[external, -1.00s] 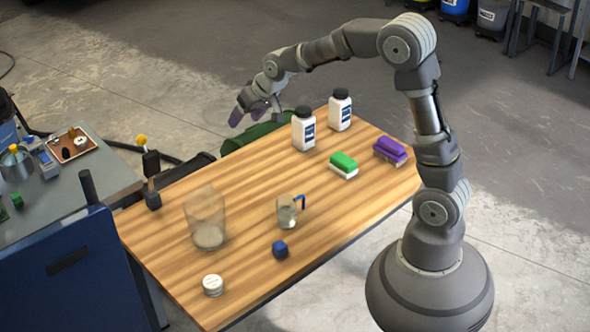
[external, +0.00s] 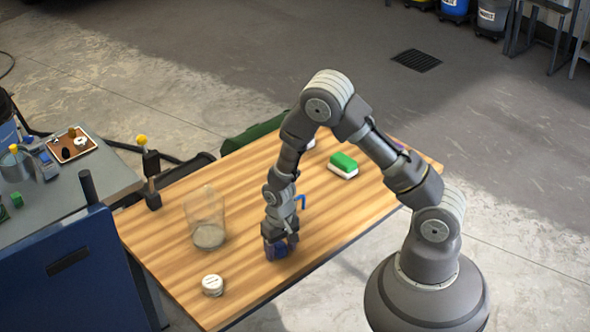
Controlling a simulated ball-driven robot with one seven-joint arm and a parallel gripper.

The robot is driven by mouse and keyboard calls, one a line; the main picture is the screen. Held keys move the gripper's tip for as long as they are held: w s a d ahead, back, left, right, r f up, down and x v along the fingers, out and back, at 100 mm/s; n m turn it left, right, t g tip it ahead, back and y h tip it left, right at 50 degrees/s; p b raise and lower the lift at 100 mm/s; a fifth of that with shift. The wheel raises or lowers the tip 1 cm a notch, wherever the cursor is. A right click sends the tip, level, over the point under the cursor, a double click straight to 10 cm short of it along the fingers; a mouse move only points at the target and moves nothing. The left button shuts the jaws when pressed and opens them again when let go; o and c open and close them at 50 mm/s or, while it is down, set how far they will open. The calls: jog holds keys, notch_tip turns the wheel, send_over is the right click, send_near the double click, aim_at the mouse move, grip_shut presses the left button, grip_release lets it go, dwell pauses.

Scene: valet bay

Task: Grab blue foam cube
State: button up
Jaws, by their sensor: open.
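The blue foam cube (external: 276,251) is on the wooden table (external: 168,247) near its front edge. My gripper (external: 279,247) has come down over the cube from above, with its fingers around or just beside it. The fingers and the gripper body hide much of the cube, so contact cannot be told. My gripper is open.
A clear container (external: 206,222) stands left of my gripper, and a white round tin (external: 212,285) lies at front left. A green-and-white brush (external: 343,165) lies farther back.

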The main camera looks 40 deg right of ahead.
aim_at(280, 245)
jog(key=c, duration=1)
jog(key=shift+c, duration=0.2)
jog(key=shift+r, duration=0.15)
jog(key=shift+r+p, duration=0.25)
jog(key=shift+p, duration=0.1)
notch_tip(280, 245, up, 3)
jog(key=shift+r+p, duration=0.1)
jog(key=shift+p, duration=0.85)
jog(key=s+d+p, duration=0.2)
jog(key=s+p, duration=0.2)
jog(key=s, duration=0.3)
jog(key=s+d+r+p, duration=0.1)
jog(key=s+d+p, duration=0.2)
jog(key=s+p, duration=0.2)
jog(key=s, duration=0.3)
jog(key=shift+d, duration=0.25)
